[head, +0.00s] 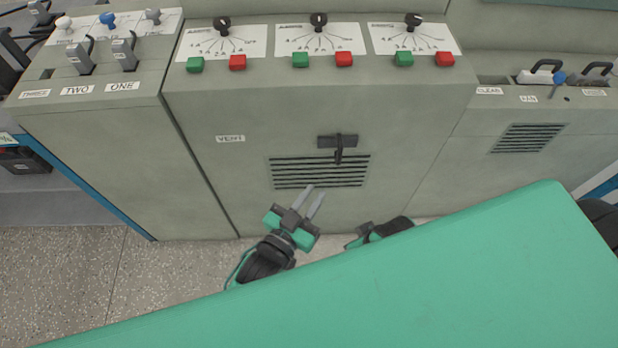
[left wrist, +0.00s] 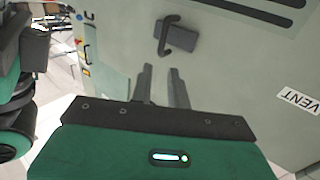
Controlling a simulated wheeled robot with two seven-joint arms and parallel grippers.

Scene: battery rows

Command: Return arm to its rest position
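My left gripper (head: 315,201) is in front of the lower face of the grey-green cabinet, just below its slotted vent (head: 318,172). Its two fingers are apart with nothing between them. The left wrist view also shows the open fingers (left wrist: 160,85), pointing toward a dark handle (left wrist: 177,36) on the cabinet. In the head view that handle (head: 338,143) sits above the vent slots, and the fingers appear clear of it. My right gripper (head: 362,236) is mostly hidden behind the green surface in the foreground, and its fingers cannot be made out.
The cabinet front (head: 220,110) carries a VENT label (head: 230,139), rotary knobs, and green and red buttons. Levers (head: 124,55) labelled ONE and TWO stand at left. Another slotted grille (head: 528,138) is at right. Speckled floor (head: 150,285) shows open at lower left.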

